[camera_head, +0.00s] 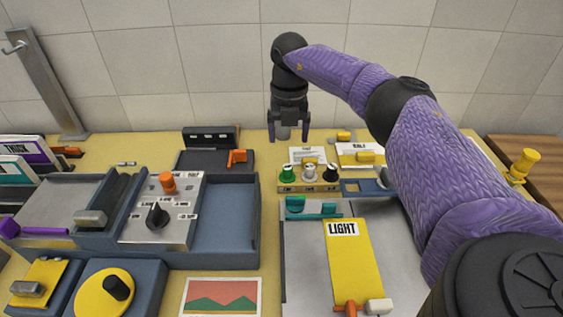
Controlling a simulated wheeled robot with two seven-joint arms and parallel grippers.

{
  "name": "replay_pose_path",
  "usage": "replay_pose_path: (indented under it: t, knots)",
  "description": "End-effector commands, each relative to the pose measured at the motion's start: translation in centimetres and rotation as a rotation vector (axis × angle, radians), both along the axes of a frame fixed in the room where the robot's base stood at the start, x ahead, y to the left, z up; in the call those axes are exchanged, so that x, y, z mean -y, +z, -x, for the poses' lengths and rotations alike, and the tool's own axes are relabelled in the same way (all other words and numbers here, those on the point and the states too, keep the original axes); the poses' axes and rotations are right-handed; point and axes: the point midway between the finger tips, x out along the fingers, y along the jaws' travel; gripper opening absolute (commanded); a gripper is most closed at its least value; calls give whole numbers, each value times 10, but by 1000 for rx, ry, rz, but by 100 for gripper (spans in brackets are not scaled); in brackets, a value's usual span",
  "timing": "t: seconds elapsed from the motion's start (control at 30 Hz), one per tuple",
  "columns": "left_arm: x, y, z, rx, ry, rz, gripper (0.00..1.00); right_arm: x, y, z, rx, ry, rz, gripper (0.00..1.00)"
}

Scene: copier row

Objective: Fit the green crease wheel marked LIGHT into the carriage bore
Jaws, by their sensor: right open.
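A green wheel or knob (288,172) stands at the left end of a yellow rack (286,187), beside a white one (309,170) and a black one (331,173). Any marking on the green one is too small to read. The word LIGHT shows on a label on a yellow panel (347,265). I cannot tell which part holds the carriage bore; a teal piece (295,205) sits just in front of the rack. My right gripper (289,138) points down, open, behind and above the rack, apart from the green wheel. My left gripper is out of view.
A dark machine with a silver control plate (151,229) and an empty tray (225,224) fills the left. A black holder with an orange lever (238,157) stands behind it. A picture card (222,297) lies in front. My right arm hides part of the right side.

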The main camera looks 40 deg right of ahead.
Motion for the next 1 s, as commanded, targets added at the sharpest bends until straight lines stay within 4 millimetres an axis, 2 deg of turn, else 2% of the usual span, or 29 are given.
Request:
replay_pose_path:
  t: [0.2, 0.37, 0.6, 0.87, 1.0]
  knots:
    - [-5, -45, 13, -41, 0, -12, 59, 0, -49, 0, -4, 1, 0, 82]
    - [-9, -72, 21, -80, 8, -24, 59, 0, -77, 0, -4, 3, -1, 82]
    - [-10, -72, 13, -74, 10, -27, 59, -1, -92, 0, 1, 2, -2, 82]
    - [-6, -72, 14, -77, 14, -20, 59, -1, -93, 0, 3, 2, -2, 82]
    - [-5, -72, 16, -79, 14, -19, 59, -1, -93, 0, 2, 2, -1, 71]
